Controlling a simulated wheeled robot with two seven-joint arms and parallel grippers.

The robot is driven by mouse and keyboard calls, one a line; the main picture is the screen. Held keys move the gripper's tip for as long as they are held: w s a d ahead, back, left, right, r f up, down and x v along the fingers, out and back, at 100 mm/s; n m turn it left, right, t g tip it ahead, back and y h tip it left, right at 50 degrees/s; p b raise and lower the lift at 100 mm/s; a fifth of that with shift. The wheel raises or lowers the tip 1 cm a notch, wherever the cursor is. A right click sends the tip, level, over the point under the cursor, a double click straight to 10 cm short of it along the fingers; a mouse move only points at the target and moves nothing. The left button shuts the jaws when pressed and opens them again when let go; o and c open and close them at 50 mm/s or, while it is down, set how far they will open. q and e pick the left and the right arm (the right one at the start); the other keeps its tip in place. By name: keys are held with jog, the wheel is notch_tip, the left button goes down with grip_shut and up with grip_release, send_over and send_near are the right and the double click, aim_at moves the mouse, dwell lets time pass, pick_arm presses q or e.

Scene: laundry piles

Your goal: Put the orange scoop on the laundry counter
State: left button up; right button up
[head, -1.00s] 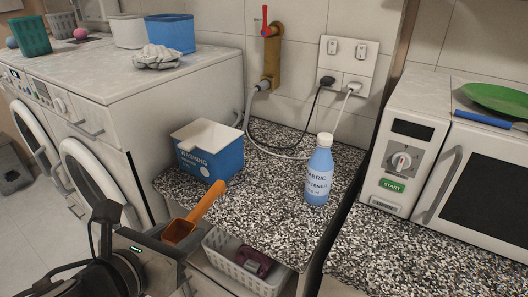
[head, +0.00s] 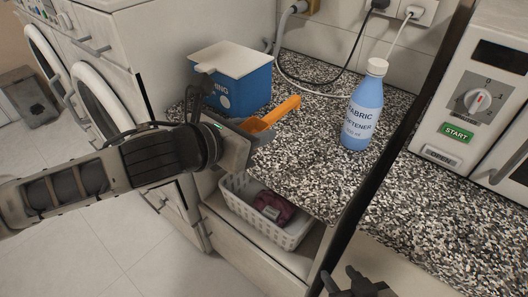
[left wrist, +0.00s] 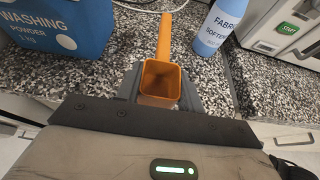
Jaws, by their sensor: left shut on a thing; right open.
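The orange scoop (head: 277,112) is in my left gripper (head: 256,131), which is shut on its cup end. Its handle points away, up and to the right in the head view. In the left wrist view the scoop's open cup (left wrist: 160,82) sits between the fingers and its handle reaches over the counter. The speckled laundry counter (head: 315,170) lies beneath and beyond; whether the scoop touches it I cannot tell. My right gripper (head: 358,287) is open at the bottom edge of the head view, partly cut off.
A blue washing powder box (head: 236,85) stands behind the left gripper. A blue fabric softener bottle (head: 364,108) stands right of the scoop. A white basket (head: 283,232) sits below the counter. A microwave (head: 480,95) is at right.

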aim_at(264, 158)
pick_arm(q)
jog(key=f, duration=0.1)
jog(key=w+d+f, duration=0.1)
jog(key=w+f, duration=0.1)
jog(key=shift+w+d+f, duration=0.2)
jog(key=shift+d+f, duration=0.1)
jog(key=shift+d, duration=0.05)
notch_tip(264, 158, down, 2)
jog(key=shift+w+f+b, duration=0.1)
jog(key=shift+f+b, duration=0.15)
jog(key=shift+b, duration=0.1)
jog(key=shift+f, duration=0.35)
jog(key=o, duration=0.9)
jog(key=shift+f, duration=0.15)
jog(key=shift+o, duration=0.2)
